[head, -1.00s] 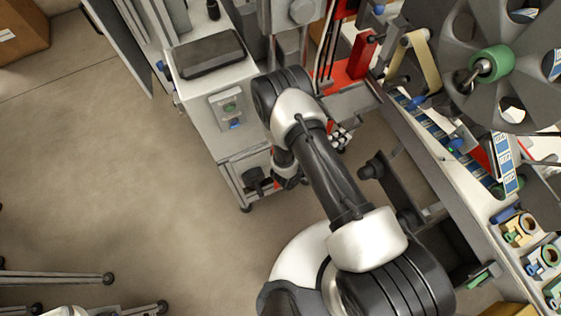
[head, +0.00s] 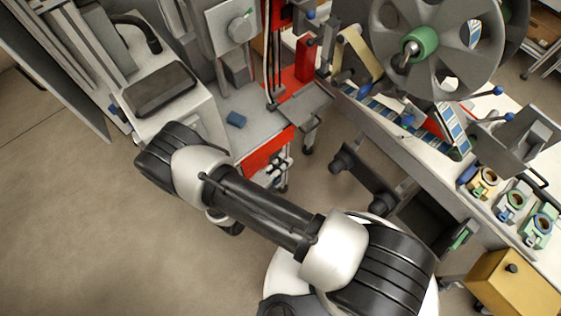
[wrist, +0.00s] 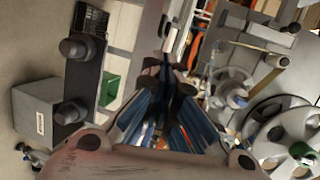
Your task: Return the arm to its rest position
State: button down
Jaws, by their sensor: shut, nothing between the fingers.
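My arm (head: 265,215) reaches across the lower middle of the head view, its elbow toward the left beside the grey machine cabinet. In the head view my gripper is mostly hidden behind the arm. In the wrist view my gripper (wrist: 170,88) shows its dark fingers brought together with nothing between them. It is clear of the surrounding equipment as far as the wrist view shows.
A grey cabinet with a dark panel (head: 160,90) stands close to my elbow. A red-trimmed machine (head: 268,150) is behind the arm. The reel machine (head: 450,60) and bench with several small coloured parts are at right. Open floor (head: 80,230) lies left.

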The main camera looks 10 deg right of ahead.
jog(key=s+d+r+m+g, duration=0.1)
jog(key=d+r+m+g, duration=0.25)
jog(key=r+m, duration=0.45)
jog(key=s+d+r+m+g, duration=0.1)
jog(key=d+r+m+g, duration=0.25)
jog(key=r+m, duration=0.5)
jog(key=s+d+r+m+g, duration=0.15)
jog(key=r+m+g, duration=0.25)
jog(key=r+m, duration=0.45)
jog(key=s+r+m+t+y+b, duration=0.1)
jog(key=s+r+m+y, duration=0.4)
jog(key=m, duration=0.5)
jog(key=s+r+m+t+y, duration=0.3)
jog(key=s+r+m+y, duration=0.2)
jog(key=s+r+m, duration=0.2)
jog(key=shift+d+r+m+b, duration=0.25)
jog(key=shift+r+m+b, duration=0.1)
jog(key=shift+r+m, duration=1.25)
jog(key=shift+f, duration=0.25)
